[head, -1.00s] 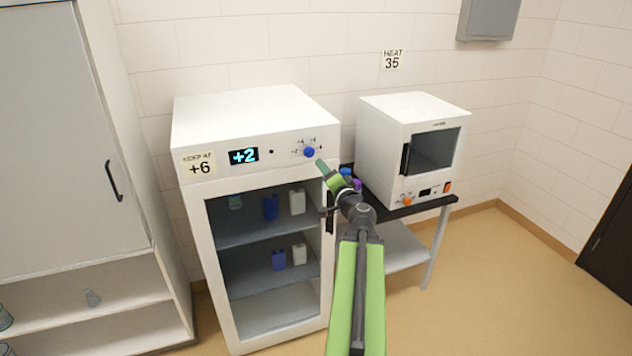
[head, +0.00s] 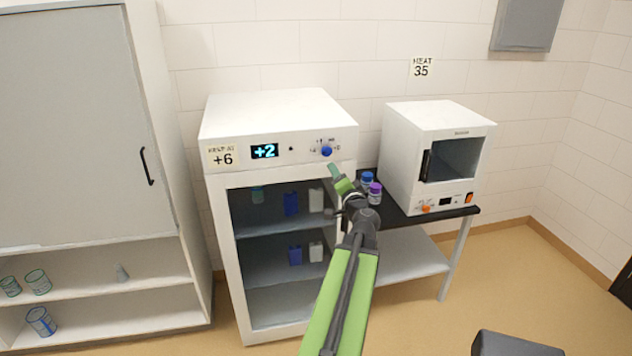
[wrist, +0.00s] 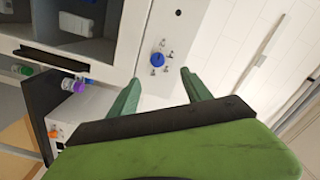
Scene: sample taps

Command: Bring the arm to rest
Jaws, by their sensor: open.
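My green arm reaches up from the bottom of the head view, and my gripper (head: 335,172) is in front of the white fridge (head: 278,108), just below its blue knob (head: 327,151). In the wrist view my gripper (wrist: 160,88) has its two green fingers apart with nothing between them. The blue knob (wrist: 157,59) shows beyond the fingers, apart from them. The fridge display (head: 264,151) reads +2, and the label (head: 222,156) beside it reads "keep at +6".
A white oven (head: 440,135) stands on a black-topped table (head: 412,216) at right, with blue-capped and purple-capped bottles (head: 375,194) beside it. A tall cabinet (head: 70,130) with open shelves is at left. A dark grey object (head: 515,345) is at the lower right.

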